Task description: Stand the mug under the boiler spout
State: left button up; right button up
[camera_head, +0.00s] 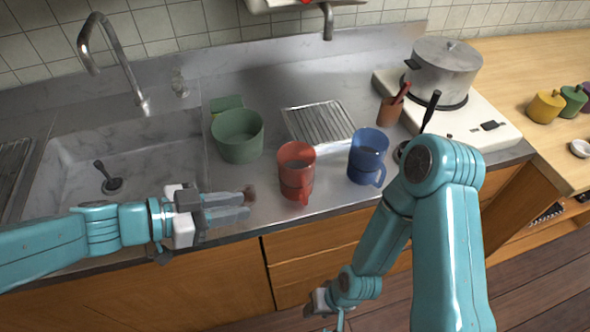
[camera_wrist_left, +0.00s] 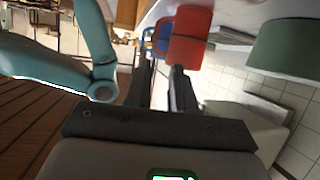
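A red mug (camera_head: 296,165) stands upright near the counter's front edge, its handle towards me; a band round its middle may mean two stacked mugs. A blue mug (camera_head: 368,152) stands to its right. The boiler spout (camera_head: 328,22) hangs at the back wall, above and behind a metal drip grille (camera_head: 318,123). My left gripper (camera_head: 246,203) is left of the red mug, pointing at it, apart from it. Its fingers (camera_wrist_left: 160,75) are parted with nothing between them; the red mug (camera_wrist_left: 190,38) shows beyond their tips. My right gripper (camera_head: 331,310) is low in front of the counter, its fingers largely cut off.
A green pot (camera_head: 238,137) stands behind my left gripper, with a green and yellow sponge (camera_head: 227,103) behind it. The sink (camera_head: 70,170) and tap are left. A steel pot (camera_head: 443,70) on a white stove (camera_head: 480,118) and a brown utensil cup (camera_head: 390,110) are right.

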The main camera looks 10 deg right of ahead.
pick_arm(q)
jog(key=b, duration=0.3)
send_near(306, 203)
jog(key=w+d, duration=0.1)
jog(key=d, duration=0.3)
jog(key=x, duration=0.2)
jog(key=b+x, duration=0.1)
jog(key=x, duration=0.2)
jog(key=shift+w+f, duration=0.15)
jog(key=shift+f, duration=0.25)
jog(key=shift+w+d, duration=0.15)
jog(key=shift+d, duration=0.25)
jog(key=shift+c, duration=0.3)
grip_shut()
